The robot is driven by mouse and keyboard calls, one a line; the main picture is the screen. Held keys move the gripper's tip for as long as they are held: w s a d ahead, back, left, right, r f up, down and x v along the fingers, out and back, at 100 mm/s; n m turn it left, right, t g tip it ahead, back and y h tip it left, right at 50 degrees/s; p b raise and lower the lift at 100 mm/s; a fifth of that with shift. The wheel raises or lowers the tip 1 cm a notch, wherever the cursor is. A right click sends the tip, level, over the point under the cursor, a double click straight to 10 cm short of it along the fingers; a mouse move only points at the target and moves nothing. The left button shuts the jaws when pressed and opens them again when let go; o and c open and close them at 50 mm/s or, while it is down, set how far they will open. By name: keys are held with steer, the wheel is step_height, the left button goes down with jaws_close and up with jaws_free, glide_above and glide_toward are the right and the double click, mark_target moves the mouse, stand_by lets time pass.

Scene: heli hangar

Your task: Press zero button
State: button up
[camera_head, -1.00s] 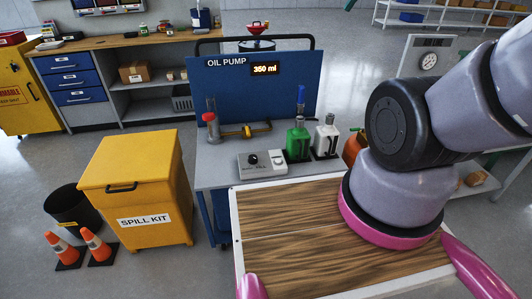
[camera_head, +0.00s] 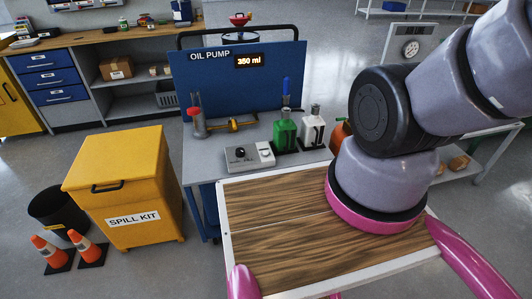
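A small grey control box (camera_head: 250,155) lies on the front of the oil pump bench (camera_head: 205,172), just beyond my wooden deck. Its top carries a dark round control at the left and another dark control near the middle; any labels are too small to read. Behind it, the blue oil pump panel (camera_head: 215,85) has a lit display (camera_head: 262,61) reading 350 ml. My arm rises at the right of the view, right of the control box and apart from it. My gripper is not in view.
A green bottle (camera_head: 285,132) and a white bottle (camera_head: 312,130) stand right of the box. A red-capped pump fitting (camera_head: 197,120) is behind it at left. A yellow spill kit bin (camera_head: 125,185) stands left of the bench, with orange cones (camera_head: 85,246) and a black bin (camera_head: 58,208).

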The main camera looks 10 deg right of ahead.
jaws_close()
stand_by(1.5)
